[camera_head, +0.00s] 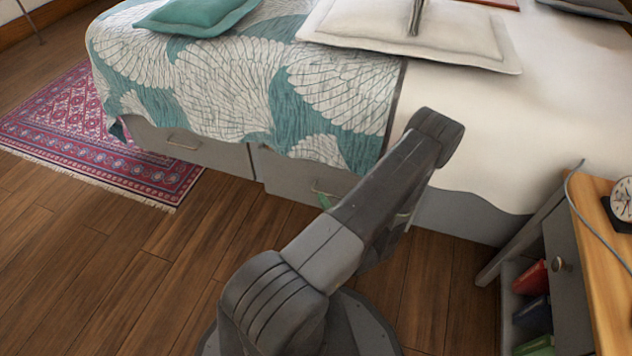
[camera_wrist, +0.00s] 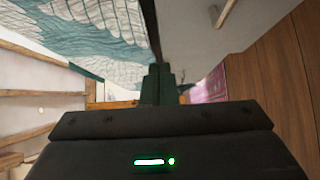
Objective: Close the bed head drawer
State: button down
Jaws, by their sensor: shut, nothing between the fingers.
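The bed's grey side holds two drawers under the quilt. The head drawer (camera_head: 285,172) is the right one, nearer the pillow, with a small metal handle. My arm covers its right part, so I cannot tell how far it stands out. In the wrist view a grey panel (camera_wrist: 195,35) with a bar handle (camera_wrist: 225,13) lies beyond my fingers; I cannot tell which drawer it is. My gripper (camera_wrist: 158,85) is shut and empty. In the head view its green tip (camera_head: 325,201) shows in front of the head drawer; contact cannot be told.
The left bed drawer (camera_head: 185,145) is beside the head drawer. A patterned rug (camera_head: 95,140) lies at the left. A nightstand (camera_head: 597,250) with a clock and books stands at the right. Wooden floor (camera_head: 130,270) in front of the bed is clear.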

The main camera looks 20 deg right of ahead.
jog(key=b, duration=0.3)
send_near(309, 162)
jog(key=w+a, duration=0.2)
jog(key=a, duration=0.1)
jog(key=shift+w+d+f+b, duration=0.1)
jog(key=shift+w+d+b, duration=0.15)
jog(key=shift+w, duration=0.35)
jog(key=shift+w+d+f+b, duration=0.1)
jog(key=shift+w+d, duration=0.2)
jog(key=shift+w, duration=0.3)
jog(key=shift+w+d+r, duration=0.1)
jog(key=shift+w+d, duration=0.3)
jog(key=shift+w, duration=0.25)
